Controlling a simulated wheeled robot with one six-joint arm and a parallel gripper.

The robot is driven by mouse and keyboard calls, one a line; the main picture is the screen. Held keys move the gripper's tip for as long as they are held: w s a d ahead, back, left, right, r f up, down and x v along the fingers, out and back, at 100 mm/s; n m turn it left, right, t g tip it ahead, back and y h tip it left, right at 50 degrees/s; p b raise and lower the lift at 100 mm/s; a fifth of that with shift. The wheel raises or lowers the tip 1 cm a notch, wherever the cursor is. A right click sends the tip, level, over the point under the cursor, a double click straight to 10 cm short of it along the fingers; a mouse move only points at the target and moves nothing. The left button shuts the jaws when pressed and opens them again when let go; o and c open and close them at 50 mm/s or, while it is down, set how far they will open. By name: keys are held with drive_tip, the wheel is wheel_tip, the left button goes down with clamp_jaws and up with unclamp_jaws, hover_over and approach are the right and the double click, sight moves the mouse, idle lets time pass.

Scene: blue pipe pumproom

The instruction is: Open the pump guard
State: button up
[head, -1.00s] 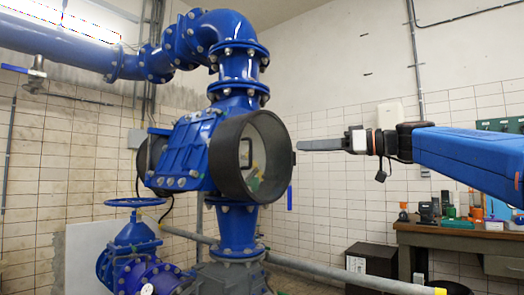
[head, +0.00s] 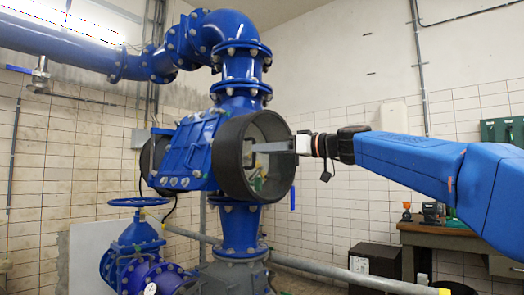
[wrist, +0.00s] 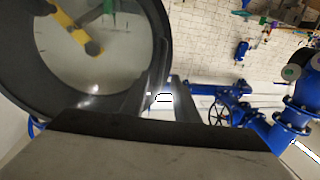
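The pump guard (head: 232,160) is a thick black round ring with a clear round face, on the right end of the blue pump body. It faces right and appears closed, though its far edge is hard to read. In the wrist view the guard's dark rim (wrist: 150,35) fills the upper left, close to the fingers, with a yellow part behind the clear face.
The blue pump body (head: 188,148) and pipes stand behind the guard. A blue handwheel valve (head: 138,203) is at lower left. A grey pipe (head: 330,270) crosses low in front. A workbench (head: 445,238) stands at right.

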drive_tip(key=shift+w+a, duration=0.35)
drive_tip(key=shift+a, duration=0.3)
drive_tip(key=shift+c, duration=0.4)
clamp_jaws()
drive_tip(key=shift+d, duration=0.1)
